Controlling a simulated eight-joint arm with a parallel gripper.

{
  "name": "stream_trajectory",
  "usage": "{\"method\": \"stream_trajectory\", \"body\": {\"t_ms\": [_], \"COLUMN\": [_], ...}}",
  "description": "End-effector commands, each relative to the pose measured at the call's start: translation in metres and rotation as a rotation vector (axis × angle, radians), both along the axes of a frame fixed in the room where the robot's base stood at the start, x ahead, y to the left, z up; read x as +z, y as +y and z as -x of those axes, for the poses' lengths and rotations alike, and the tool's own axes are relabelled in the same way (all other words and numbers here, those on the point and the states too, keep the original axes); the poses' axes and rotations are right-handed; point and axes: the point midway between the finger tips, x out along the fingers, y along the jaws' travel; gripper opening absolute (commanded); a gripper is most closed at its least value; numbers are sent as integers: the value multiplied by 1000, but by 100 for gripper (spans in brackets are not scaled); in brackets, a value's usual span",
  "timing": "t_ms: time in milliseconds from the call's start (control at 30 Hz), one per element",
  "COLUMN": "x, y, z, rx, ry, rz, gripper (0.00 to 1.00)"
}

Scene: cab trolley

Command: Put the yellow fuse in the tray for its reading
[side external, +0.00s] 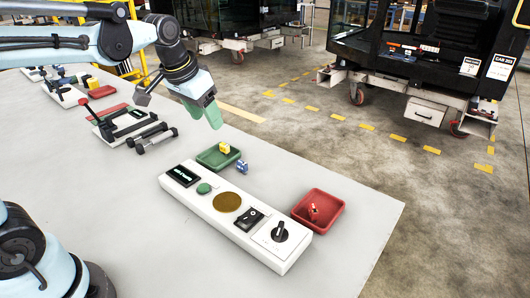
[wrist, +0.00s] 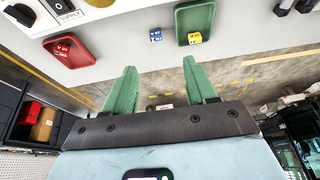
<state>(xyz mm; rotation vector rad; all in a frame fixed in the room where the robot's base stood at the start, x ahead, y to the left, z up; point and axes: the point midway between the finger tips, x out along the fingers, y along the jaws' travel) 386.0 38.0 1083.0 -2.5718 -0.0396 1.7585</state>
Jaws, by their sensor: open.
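The yellow fuse (side external: 224,148) is in the green tray (side external: 211,160), near its far edge in the side view. In the wrist view the yellow fuse (wrist: 194,38) shows at the lower end of the green tray (wrist: 194,17). My gripper (side external: 213,115) is above and beyond the table's far edge, left of the tray. In the wrist view its two green fingers (wrist: 160,64) are spread apart with nothing between them. Which tray the task means cannot be told from the pictures.
A blue fuse (side external: 242,166) lies on the table beside the green tray. A red tray (side external: 318,200) holds a red fuse (side external: 313,213). A white console (side external: 213,211) with a display, button, brass disc, switch and knob lies in front. Open table lies at the near side.

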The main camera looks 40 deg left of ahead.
Motion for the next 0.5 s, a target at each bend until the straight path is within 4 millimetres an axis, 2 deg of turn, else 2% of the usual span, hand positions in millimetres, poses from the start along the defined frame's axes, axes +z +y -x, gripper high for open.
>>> {"method": "stream_trajectory", "body": {"t_ms": [33, 200, 333, 500], "x": [-3, -19, -34, -49], "y": [-7, -22, -31, -37], "z": [15, 53, 76, 92], "rx": [-4, -6, -9, -11], "ry": [-28, -124, -186, -237], "rz": [2, 11, 21, 32], "gripper": [56, 56, 56, 56]}}
